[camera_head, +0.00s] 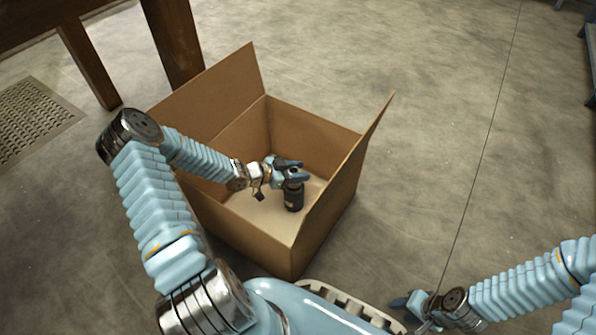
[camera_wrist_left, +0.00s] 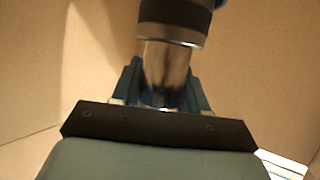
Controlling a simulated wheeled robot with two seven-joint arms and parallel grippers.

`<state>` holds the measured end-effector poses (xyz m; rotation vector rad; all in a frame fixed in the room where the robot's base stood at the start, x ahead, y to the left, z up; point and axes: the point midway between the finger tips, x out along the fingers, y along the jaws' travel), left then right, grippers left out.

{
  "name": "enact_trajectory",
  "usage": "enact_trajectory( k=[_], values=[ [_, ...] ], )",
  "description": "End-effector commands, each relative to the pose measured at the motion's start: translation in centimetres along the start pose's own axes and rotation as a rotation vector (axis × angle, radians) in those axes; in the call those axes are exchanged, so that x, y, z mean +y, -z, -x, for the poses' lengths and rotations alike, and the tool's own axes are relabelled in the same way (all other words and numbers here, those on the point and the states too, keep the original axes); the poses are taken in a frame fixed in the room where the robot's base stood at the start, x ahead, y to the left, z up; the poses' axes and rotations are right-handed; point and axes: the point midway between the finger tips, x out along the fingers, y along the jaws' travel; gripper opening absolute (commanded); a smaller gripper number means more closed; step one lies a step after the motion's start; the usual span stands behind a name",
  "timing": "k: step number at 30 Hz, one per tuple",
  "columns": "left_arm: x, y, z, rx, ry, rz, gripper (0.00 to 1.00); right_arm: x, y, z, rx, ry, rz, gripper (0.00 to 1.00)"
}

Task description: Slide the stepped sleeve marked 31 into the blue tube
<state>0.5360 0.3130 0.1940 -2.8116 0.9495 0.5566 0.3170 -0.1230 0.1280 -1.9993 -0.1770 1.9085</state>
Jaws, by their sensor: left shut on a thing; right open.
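My left gripper (camera_head: 292,174) is inside the open cardboard box and shut on a stepped cylinder, which looks like the sleeve (camera_head: 293,198). In the left wrist view the sleeve (camera_wrist_left: 166,70) has a narrower shiny metal part between the fingers (camera_wrist_left: 163,88) and a wider dark part with a pale band beyond. In the head view its dark end points down, close to the box floor. No number 31 can be read. A small bit of blue (camera_wrist_left: 219,4) shows behind the dark part; I cannot tell whether it is the blue tube. My right gripper (camera_head: 405,304) is open and empty, at the lower right.
The cardboard box (camera_head: 325,222) stands on the concrete floor with tall walls and raised flaps around my left forearm. A wooden table (camera_head: 174,45) is at the upper left, with a floor grate (camera_head: 35,112) nearby.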

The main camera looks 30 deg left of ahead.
Motion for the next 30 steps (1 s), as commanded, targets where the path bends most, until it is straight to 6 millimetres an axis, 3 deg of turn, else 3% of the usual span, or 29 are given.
enact_trajectory(
  k=[17, 30],
  values=[
    [0.0, -1.6, -0.7, 0.003, 0.000, -0.002, 0.00, 0.5, 0.0, -1.5, 0.000, 0.000, 0.000, 0.43],
    [0.0, -2.9, -1.3, 0.004, 0.000, -0.002, 0.00, 0.5, 0.0, -1.5, 0.000, 0.000, 0.000, 0.43]
  ],
)
